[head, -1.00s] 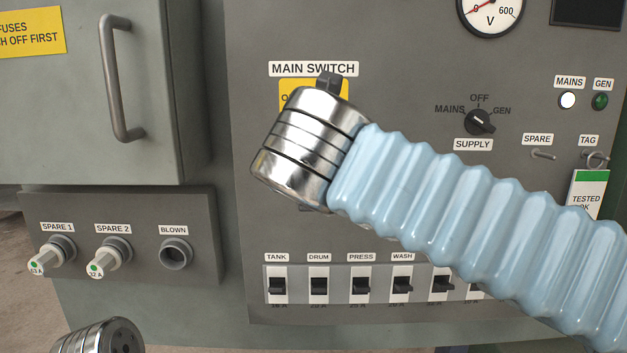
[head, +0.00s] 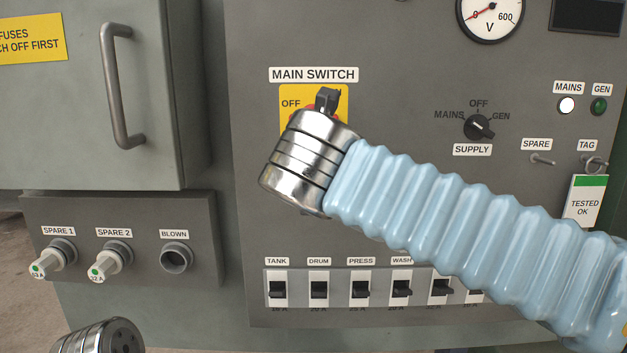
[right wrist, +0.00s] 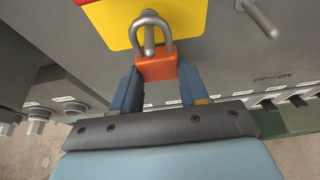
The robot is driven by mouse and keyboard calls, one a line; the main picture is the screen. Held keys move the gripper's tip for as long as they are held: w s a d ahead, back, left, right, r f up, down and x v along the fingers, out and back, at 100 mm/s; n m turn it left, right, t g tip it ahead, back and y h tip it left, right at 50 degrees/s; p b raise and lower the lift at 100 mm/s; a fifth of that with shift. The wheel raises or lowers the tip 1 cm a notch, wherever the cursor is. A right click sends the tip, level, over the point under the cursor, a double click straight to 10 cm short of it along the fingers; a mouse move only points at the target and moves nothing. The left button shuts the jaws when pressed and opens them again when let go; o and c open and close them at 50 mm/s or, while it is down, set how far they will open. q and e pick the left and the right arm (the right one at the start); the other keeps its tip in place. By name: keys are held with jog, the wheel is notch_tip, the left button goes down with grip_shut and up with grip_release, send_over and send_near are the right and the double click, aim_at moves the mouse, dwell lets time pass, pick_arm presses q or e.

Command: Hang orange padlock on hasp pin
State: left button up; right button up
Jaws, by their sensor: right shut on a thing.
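The orange padlock (right wrist: 157,68) is between the two blue fingers of my right gripper (right wrist: 160,88) in the right wrist view, its grey shackle (right wrist: 167,35) pointing up. The grey hasp pin (right wrist: 149,38) shows inside the shackle loop, in front of the yellow plate (right wrist: 185,15). I cannot tell how deep the pin reaches through the loop. My left gripper does not show; only a metal part of that arm does.
A row of breakers (head: 319,289) lies below my right arm. The supply knob (head: 479,126), spare pin (head: 543,159) and tag (head: 585,205) are to the right. Fuse holders (head: 112,255) and a cabinet door handle (head: 118,90) are at the left.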

jog(key=o, duration=1.2)
